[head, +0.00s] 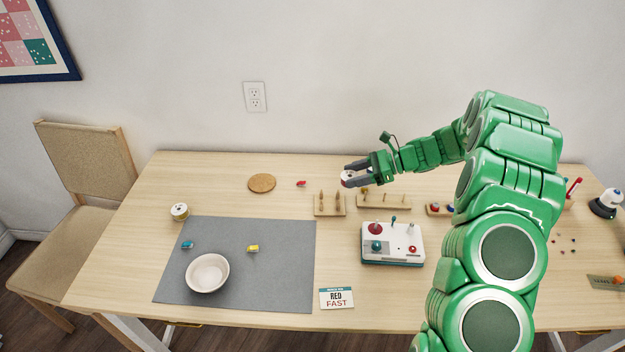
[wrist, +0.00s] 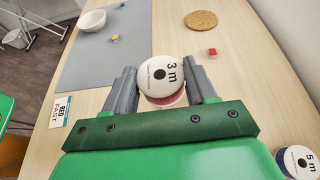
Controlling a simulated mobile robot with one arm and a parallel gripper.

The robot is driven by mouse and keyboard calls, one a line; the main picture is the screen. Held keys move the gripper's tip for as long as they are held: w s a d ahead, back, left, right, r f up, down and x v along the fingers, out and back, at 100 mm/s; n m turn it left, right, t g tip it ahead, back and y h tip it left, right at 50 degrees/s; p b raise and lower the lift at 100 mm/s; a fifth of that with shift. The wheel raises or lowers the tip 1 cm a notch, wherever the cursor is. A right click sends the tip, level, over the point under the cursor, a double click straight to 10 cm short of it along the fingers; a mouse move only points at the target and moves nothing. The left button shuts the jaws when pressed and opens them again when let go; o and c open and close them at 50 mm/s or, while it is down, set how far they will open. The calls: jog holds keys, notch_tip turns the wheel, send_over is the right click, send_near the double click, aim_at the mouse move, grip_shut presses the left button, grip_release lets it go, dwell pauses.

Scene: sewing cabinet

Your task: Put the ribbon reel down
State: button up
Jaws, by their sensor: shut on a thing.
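My gripper (head: 349,175) is shut on a ribbon reel (wrist: 163,78), which has a white face marked "3 m" and a red-pink edge. In the wrist view the reel sits between the two grey fingers (wrist: 163,88). In the head view the reel (head: 346,179) is partly covered by the fingers, close to a wooden peg stand (head: 330,211). Whether it touches anything below cannot be told.
A second peg stand (head: 390,202) is under my forearm. A joystick box (head: 392,244), a "RED FAST" card (head: 336,299), a grey mat (head: 225,225), a white bowl (head: 207,273), a cork disc (head: 262,183) and another reel (head: 180,211) are on the table.

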jog(key=shift+s+a, duration=0.1)
jog(key=s+a+r, duration=0.1)
jog(key=s+a, duration=0.1)
jog(key=a, duration=0.8)
jog(key=s+a, duration=0.3)
jog(key=a, duration=0.7)
jog(key=s+a, duration=1)
jog(key=a, duration=0.3)
send_over(221, 216)
jog(key=shift+s+d+f, duration=0.1)
jog(key=shift+f, duration=6.65)
jog(key=shift+f, duration=0.1)
